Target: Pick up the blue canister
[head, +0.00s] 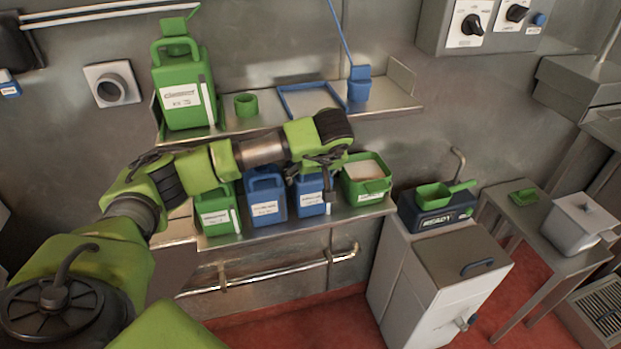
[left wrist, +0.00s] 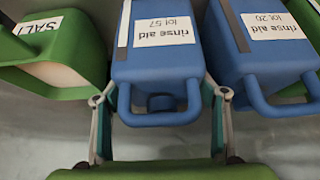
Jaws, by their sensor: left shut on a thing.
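Two blue canisters stand side by side on the lower shelf. The right one (head: 311,197), labelled rinse aid lot 57 in the left wrist view (left wrist: 165,58), is partly hidden by my arm in the head view. The other blue canister (head: 265,207), labelled lot 20 in the left wrist view (left wrist: 265,60), stands beside it. My left gripper (head: 326,182) reaches the lot 57 canister from above. In the left wrist view its fingers (left wrist: 160,98) are on either side of this canister's handle end, shut on it. My right gripper is not in view.
A green canister (head: 214,213) stands left of the blue ones; a green salt bin (head: 367,180) stands close right. The upper shelf (head: 390,105) is behind, holding a larger green canister (head: 184,95). A scale with a green scoop (head: 437,194) is farther right.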

